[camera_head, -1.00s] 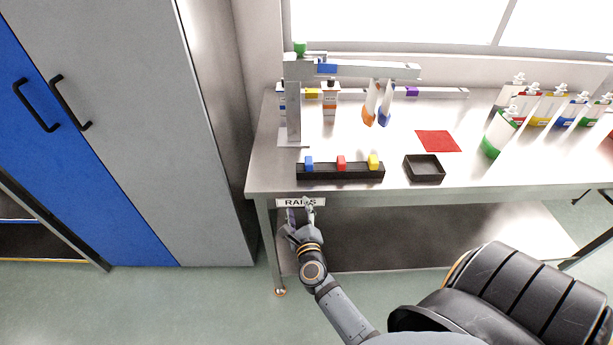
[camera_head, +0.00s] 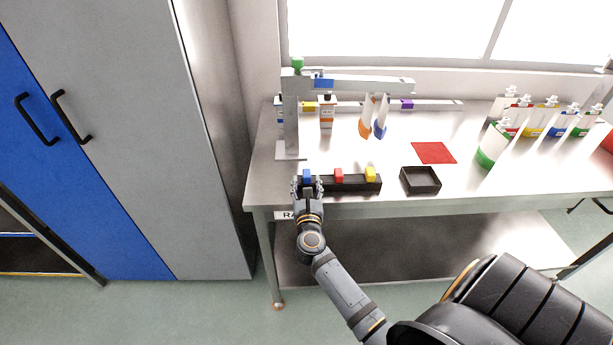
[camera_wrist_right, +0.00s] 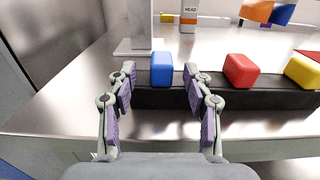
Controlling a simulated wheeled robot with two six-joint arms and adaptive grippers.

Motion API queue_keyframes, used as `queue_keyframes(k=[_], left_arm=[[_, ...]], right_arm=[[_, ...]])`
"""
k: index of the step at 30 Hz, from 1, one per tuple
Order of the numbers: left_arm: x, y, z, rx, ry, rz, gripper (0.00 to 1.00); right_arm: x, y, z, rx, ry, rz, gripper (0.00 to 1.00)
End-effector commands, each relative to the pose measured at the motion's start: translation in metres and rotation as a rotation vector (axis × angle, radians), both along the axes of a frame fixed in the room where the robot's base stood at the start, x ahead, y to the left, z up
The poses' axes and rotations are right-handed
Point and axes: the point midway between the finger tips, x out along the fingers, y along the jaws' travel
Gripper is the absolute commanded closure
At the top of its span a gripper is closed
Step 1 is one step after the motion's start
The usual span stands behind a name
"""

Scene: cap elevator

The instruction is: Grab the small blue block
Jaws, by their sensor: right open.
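The small blue block (camera_head: 307,174) stands at the left end of a black rail (camera_head: 325,185) near the table's front edge. In the right wrist view, the blue block (camera_wrist_right: 161,69) sits upright on the black rail (camera_wrist_right: 212,95), between the two fingers in the picture. My right gripper (camera_head: 307,184) is open and empty, its fingers apart on either side of the block; the right wrist view shows it too (camera_wrist_right: 160,87). I cannot tell whether either finger touches the block. My left gripper is not in view.
A red block (camera_head: 339,174) and a yellow block (camera_head: 370,173) stand farther right on the rail. A black tray (camera_head: 421,190) lies to its right, and a red square (camera_head: 433,153) behind that. A grey stand (camera_head: 290,125) with an overhead arm rises behind the blue block.

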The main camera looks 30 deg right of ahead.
Motion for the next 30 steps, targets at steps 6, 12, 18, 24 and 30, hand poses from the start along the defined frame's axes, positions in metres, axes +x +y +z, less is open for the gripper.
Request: queue_keyframes(k=[6,12,18,24,30], left_arm=[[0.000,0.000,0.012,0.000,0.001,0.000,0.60],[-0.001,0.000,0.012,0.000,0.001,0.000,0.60],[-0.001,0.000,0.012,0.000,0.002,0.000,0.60],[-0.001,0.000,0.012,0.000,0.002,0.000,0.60],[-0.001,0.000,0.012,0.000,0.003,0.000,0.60]], right_arm=[[0.027,-0.019,0.007,-0.002,0.001,0.000,0.49],[0.030,-0.021,0.006,-0.001,0.001,0.000,0.49],[0.030,-0.021,0.006,-0.001,0.001,0.000,0.68],[0.030,-0.021,0.006,-0.001,0.002,0.000,0.95],[0.030,-0.021,0.006,-0.001,0.002,0.000,1.00]])
